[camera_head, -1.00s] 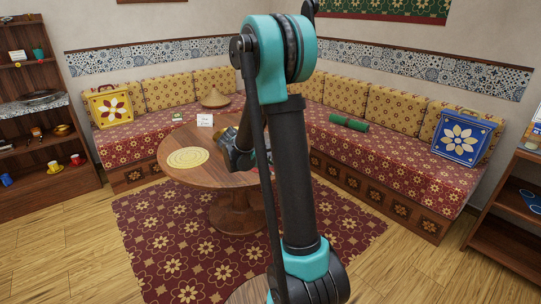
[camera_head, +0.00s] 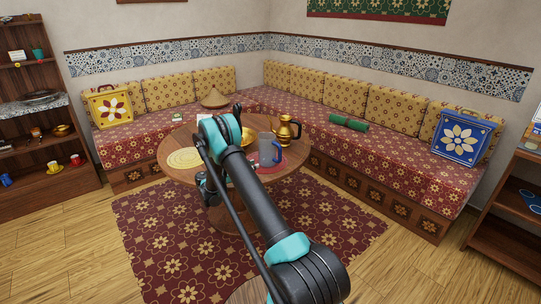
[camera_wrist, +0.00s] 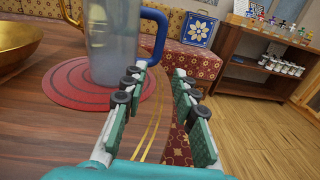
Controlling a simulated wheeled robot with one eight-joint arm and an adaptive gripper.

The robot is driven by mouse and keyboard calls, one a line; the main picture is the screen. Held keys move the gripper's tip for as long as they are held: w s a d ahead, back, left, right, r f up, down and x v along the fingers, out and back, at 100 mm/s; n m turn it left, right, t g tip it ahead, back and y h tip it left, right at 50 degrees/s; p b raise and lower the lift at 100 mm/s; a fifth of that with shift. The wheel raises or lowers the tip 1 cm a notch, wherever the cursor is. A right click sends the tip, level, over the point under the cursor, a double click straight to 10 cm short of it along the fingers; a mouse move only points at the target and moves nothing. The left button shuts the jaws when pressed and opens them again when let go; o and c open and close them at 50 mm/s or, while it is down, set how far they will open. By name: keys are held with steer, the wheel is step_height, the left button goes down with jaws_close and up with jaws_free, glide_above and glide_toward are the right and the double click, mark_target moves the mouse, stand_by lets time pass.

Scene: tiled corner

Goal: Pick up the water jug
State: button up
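The water jug (camera_head: 266,150) is a translucent grey-blue jug with a blue handle. It stands upright on a round red mat (camera_head: 285,165) on the round wooden table (camera_head: 183,178). In the wrist view the jug (camera_wrist: 112,45) is at upper left, its top cut off, with its blue handle to the right. My gripper (camera_wrist: 156,78) is open and empty, low and on the near side of the jug. Its left finger overlaps the mat and jug base in the picture; the jug appears beyond the fingertips. In the head view my gripper is mostly hidden by the arm.
A golden pot (camera_head: 288,129) stands behind the jug. A brass bowl (camera_wrist: 28,40) is left of it. A yellow round mat (camera_head: 181,159) lies at the table's left. Sofas line both walls. A shelf (camera_wrist: 262,75) stands at right, with open floor (camera_wrist: 245,135) before it.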

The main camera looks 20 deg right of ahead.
glide_toward(280, 161)
steer(key=d, duration=0.1)
steer(key=w+d+r, duration=0.1)
steer(key=d, duration=0.1)
steer(key=w+d+r, duration=0.1)
steer(key=d, duration=0.1)
steer(key=shift+w+r, duration=0.2)
steer(key=shift+w, duration=0.05)
steer(key=x, duration=0.5)
steer(key=shift+f, duration=0.2)
jaws_close()
